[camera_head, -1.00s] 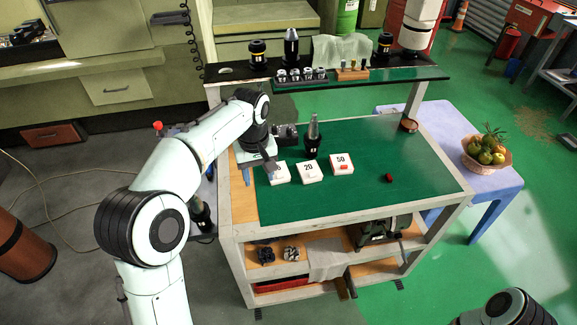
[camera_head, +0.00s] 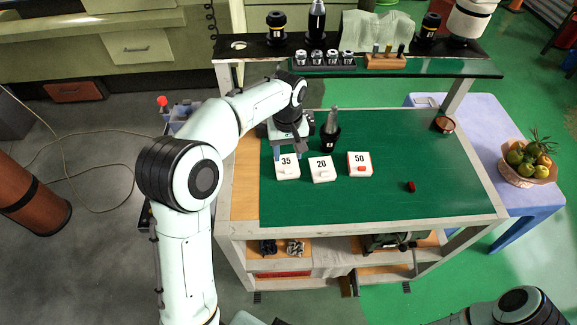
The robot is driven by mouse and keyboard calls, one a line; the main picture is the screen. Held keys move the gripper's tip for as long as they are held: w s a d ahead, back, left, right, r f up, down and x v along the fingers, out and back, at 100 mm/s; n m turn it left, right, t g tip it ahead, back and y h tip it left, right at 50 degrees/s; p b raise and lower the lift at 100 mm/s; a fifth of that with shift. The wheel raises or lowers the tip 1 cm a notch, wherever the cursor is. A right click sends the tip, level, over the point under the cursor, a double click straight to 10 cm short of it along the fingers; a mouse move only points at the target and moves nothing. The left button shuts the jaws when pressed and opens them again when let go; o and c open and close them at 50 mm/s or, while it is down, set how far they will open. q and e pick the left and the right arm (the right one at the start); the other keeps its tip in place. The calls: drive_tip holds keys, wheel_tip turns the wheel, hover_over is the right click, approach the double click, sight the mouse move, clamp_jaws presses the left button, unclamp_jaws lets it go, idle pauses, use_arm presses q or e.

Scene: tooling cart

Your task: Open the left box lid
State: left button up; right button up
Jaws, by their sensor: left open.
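Three small white boxes stand in a row on the green top of the cart (camera_head: 400,200). The left box (camera_head: 288,172) is marked 35, the middle box (camera_head: 322,175) is marked 20 and the right box (camera_head: 359,158) is marked 50. The left and middle boxes have a pale knob in front; the right one has a red piece. The left box looks closed. My left gripper (camera_head: 288,152) is open, just behind and above the left box; I cannot tell whether it touches it. My right gripper is not in view; only part of my right arm shows at the bottom right.
A black tool holder with a grey tip (camera_head: 330,130) stands behind the boxes, close to my left gripper. A small red object (camera_head: 411,187) lies to the right. A raised shelf (camera_head: 440,66) with tools spans the back. The cart top's right half is mostly clear.

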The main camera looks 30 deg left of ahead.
sight(288, 170)
use_arm(q)
drive_tip(key=f, duration=0.7)
drive_tip(key=shift+w+f+b, duration=0.2)
drive_tip(key=shift+f+b, duration=0.05)
drive_tip(key=shift+b, duration=0.05)
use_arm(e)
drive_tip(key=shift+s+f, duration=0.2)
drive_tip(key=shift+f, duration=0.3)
use_arm(q)
clamp_jaws()
drive_tip(key=shift+s+d, duration=0.15)
drive_tip(key=shift+s, duration=0.05)
drive_tip(key=s+d+b, duration=0.1)
drive_tip(key=s, duration=0.1)
drive_tip(key=s+d+b, duration=0.1)
drive_tip(key=s+d, duration=0.1)
drive_tip(key=shift+s+b, duration=0.15)
drive_tip(key=shift+b, duration=0.15)
drive_tip(key=shift+w, duration=0.25)
unclamp_jaws()
drive_tip(key=shift+s, duration=0.1)
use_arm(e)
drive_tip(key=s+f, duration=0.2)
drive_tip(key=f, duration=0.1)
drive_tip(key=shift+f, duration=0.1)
